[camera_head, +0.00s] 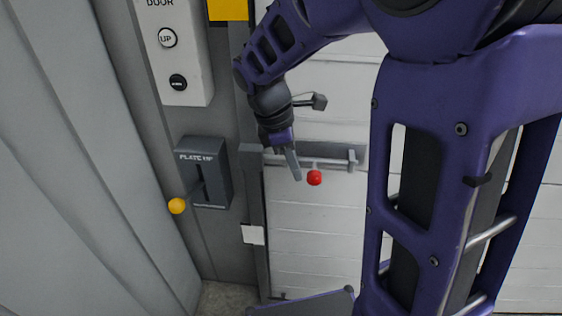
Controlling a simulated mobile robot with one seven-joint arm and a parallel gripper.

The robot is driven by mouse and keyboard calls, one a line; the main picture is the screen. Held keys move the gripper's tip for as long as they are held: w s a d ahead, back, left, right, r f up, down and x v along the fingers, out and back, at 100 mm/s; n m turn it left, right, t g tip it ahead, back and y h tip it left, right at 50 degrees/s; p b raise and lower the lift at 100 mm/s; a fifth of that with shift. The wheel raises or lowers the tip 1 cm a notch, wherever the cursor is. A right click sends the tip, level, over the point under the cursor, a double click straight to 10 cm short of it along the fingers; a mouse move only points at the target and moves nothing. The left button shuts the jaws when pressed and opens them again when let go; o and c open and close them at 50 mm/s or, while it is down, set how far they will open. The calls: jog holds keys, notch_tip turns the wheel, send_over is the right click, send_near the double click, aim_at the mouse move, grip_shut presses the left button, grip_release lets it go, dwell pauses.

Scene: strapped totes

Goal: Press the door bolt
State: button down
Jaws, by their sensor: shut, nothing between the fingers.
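The door bolt (335,161) is a grey horizontal bar on a mount on the white slatted door (320,225). A red ball knob (314,178) hangs below the bar. My gripper (296,178) is shut and empty, pointing downward just left of the red knob. In this view its fingertips overlap the bolt's left part and hide some of it. I cannot tell whether the fingers touch the knob.
A control box (182,60) with UP and a dark button is on the grey wall at upper left. Below it, a PLATE UP lever box (211,165) has a yellow ball knob (177,206) sticking out. My purple arm covers the right side.

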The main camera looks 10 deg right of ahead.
jog(key=shift+d, duration=0.25)
jog(key=d, duration=0.1)
jog(key=s+d+p, duration=0.1)
jog(key=d, duration=0.1)
jog(key=d+p, duration=0.1)
jog(key=d, duration=0.1)
jog(key=shift+s+r, duration=0.1)
jog(key=shift+s, duration=0.2)
jog(key=shift+s+d, duration=0.15)
jog(key=shift+d, duration=0.05)
jog(key=shift+a, duration=0.1)
jog(key=a, duration=0.1)
jog(key=a+r+p, duration=0.1)
jog(key=a, duration=0.1)
jog(key=w+a+r+p, duration=0.1)
jog(key=shift+a+r, duration=0.1)
jog(key=shift+a, duration=0.15)
jog(key=p+v, duration=0.1)
jog(key=v, duration=0.7)
jog(key=shift+r, duration=0.2)
